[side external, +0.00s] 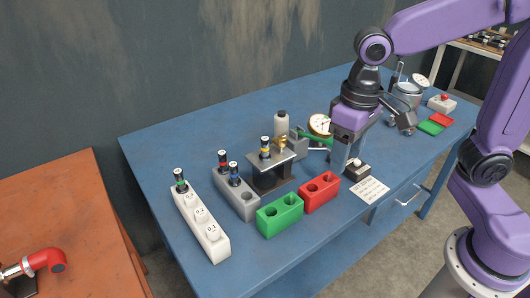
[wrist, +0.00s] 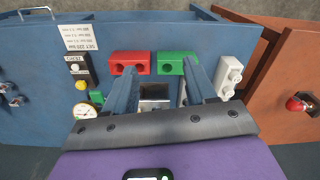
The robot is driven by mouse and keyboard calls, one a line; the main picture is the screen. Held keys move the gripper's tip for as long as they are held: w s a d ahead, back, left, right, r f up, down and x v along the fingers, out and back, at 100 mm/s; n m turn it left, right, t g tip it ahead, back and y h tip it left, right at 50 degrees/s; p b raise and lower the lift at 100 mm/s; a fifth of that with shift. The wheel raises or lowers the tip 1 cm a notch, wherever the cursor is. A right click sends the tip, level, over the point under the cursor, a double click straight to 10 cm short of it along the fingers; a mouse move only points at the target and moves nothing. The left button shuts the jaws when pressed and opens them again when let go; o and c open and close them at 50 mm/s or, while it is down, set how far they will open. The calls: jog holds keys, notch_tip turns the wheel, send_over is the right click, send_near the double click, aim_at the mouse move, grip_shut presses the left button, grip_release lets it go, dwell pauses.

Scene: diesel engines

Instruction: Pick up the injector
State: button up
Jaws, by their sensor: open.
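Several dark injectors stand upright in the side view. One with a green band (side external: 179,179) is in the white numbered rack (side external: 212,236). One with a red band (side external: 223,161) and one with a blue band (side external: 234,173) are in the grey block (side external: 247,207). One with a yellow band (side external: 265,147) is on the dark metal stand (side external: 272,177). My gripper (side external: 350,157) points down, right of the stand, apart from all the injectors. Its jaws are open and empty.
Green (side external: 280,216) and red (side external: 321,193) two-hole blocks are in front of the stand. A paper label (side external: 369,190) lies on the blue table (side external: 160,142).

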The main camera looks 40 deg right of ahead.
jog(key=w+a+r+m, duration=0.1)
jog(key=w+r+m, duration=0.1)
jog(key=w+m, duration=0.5)
jog(key=w+a+r+m, duration=0.1)
jog(key=w+a+m, duration=0.1)
jog(key=w+m, duration=0.5)
jog(key=m, duration=0.9)
send_over(265, 138)
jog(key=f, duration=1)
jog(key=shift+s+d+f, duration=0.1)
jog(key=shift+d+f, duration=0.1)
jog(key=shift+f, duration=0.05)
jog(key=shift+a+f, duration=0.15)
jog(key=shift+f, duration=1.4)
jog(key=shift+a+f, duration=0.1)
jog(key=shift+f, duration=1.45)
grip_shut()
